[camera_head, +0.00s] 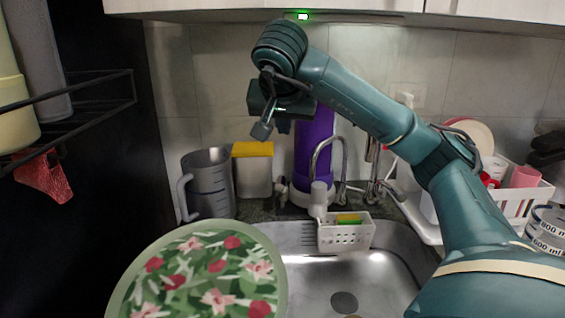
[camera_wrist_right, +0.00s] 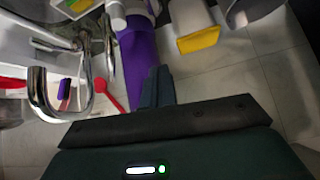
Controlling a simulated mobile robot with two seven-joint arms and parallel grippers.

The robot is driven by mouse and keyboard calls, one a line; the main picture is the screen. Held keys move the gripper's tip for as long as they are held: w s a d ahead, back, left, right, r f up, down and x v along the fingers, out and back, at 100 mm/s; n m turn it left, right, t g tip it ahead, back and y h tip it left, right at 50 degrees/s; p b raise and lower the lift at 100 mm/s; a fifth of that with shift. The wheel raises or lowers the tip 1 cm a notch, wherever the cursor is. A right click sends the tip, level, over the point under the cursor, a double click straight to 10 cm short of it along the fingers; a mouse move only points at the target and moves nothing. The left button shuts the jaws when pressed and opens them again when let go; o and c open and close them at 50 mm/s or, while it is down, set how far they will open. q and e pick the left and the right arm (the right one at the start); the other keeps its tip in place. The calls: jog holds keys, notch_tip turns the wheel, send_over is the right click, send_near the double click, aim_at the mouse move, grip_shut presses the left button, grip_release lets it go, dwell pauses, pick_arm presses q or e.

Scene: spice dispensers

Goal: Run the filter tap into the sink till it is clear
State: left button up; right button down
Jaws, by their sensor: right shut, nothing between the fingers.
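A purple filter cylinder (camera_head: 313,140) stands behind the sink (camera_head: 385,275) on a white base; it also shows in the right wrist view (camera_wrist_right: 137,55). A chrome gooseneck tap (camera_head: 343,150) stands in front of it, its curved spout showing in the wrist view (camera_wrist_right: 38,95). I cannot tell whether a small fitting (camera_head: 281,190) at the filter's base is a tap. I see no water stream. My right gripper (camera_head: 262,130) is shut and empty, raised left of the filter's upper part; its closed fingers show in the wrist view (camera_wrist_right: 157,82). My left gripper is out of view.
A white caddy (camera_head: 345,238) with a sponge sits at the sink's back edge. A measuring jug (camera_head: 209,182) and a yellow-topped container (camera_head: 253,172) stand left of the filter. A floral round (camera_head: 205,275) covers the front left. A white dish rack (camera_head: 515,205) stands right.

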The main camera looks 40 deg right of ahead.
jog(key=shift+a, duration=0.1)
jog(key=b, duration=0.2)
send_over(283, 176)
jog(key=d, duration=0.1)
notch_tip(283, 176, down, 7)
jog(key=f, duration=0.3)
jog(key=shift+w+a, duration=0.2)
jog(key=shift+a, duration=0.2)
jog(key=shift+s+a+f, duration=0.2)
jog(key=shift+a+f, duration=0.05)
jog(key=shift+f, duration=0.1)
jog(key=shift+d+f, duration=0.1)
jog(key=shift+d, duration=0.05)
